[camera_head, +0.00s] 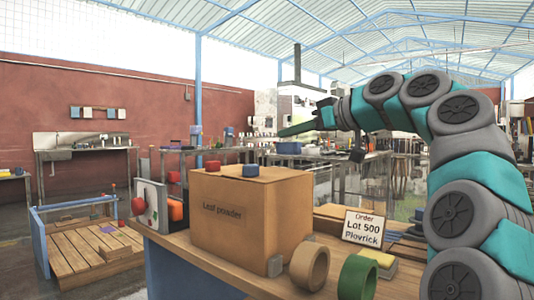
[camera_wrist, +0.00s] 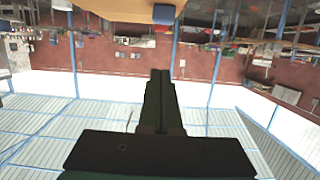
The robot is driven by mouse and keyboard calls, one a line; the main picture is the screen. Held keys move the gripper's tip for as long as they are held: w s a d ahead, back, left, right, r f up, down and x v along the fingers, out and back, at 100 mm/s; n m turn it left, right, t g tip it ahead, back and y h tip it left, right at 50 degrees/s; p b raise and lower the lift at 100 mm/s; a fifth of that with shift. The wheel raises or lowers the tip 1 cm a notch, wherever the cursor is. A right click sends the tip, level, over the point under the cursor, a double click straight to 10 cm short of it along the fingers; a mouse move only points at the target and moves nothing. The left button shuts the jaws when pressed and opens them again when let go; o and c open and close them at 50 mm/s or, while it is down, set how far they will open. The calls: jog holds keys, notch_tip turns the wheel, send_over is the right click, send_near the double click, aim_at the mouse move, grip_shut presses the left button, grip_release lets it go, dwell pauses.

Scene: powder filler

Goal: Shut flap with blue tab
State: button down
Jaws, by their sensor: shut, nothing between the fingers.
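A brown box (camera_head: 250,215) labelled powder stands on the wooden bench. Its top looks flat from here. Two blue tabs, one at the right (camera_head: 250,170) and one farther left (camera_head: 222,171), sit along its top with a red tab (camera_head: 212,166); I cannot tell how each flap stands. In the wrist view, a blue tab (camera_wrist: 164,14) shows at the edge of a tan surface (camera_wrist: 125,8). My gripper (camera_head: 283,132) is above and behind the box, pointing left, apart from it. Its fingers (camera_wrist: 160,74) are together and empty.
On the bench (camera_head: 195,258) are a wooden ring (camera_head: 309,266), a green ring (camera_head: 357,277), an order sign (camera_head: 362,228) and a yellow block (camera_head: 378,260). A panel with red knobs (camera_head: 150,207) stands left of the box. A low wooden platform (camera_head: 85,250) lies beyond the bench.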

jog(key=p, duration=0.1)
send_over(250, 165)
jog(key=s+d, duration=0.1)
jog(key=d, duration=0.1)
jog(key=shift+s+d+f, duration=0.15)
jog(key=shift+d+f, duration=0.05)
jog(key=shift+f, duration=0.85)
jog(key=shift+w+a+f, duration=0.2)
jog(key=shift+f, duration=0.05)
jog(key=shift+s+d+f, duration=0.1)
jog(key=shift+f, duration=0.05)
jog(key=shift+f+b, duration=0.45)
jog(key=shift+f, duration=1.2)
jog(key=shift+f, duration=0.6)
jog(key=shift+a, duration=0.2)
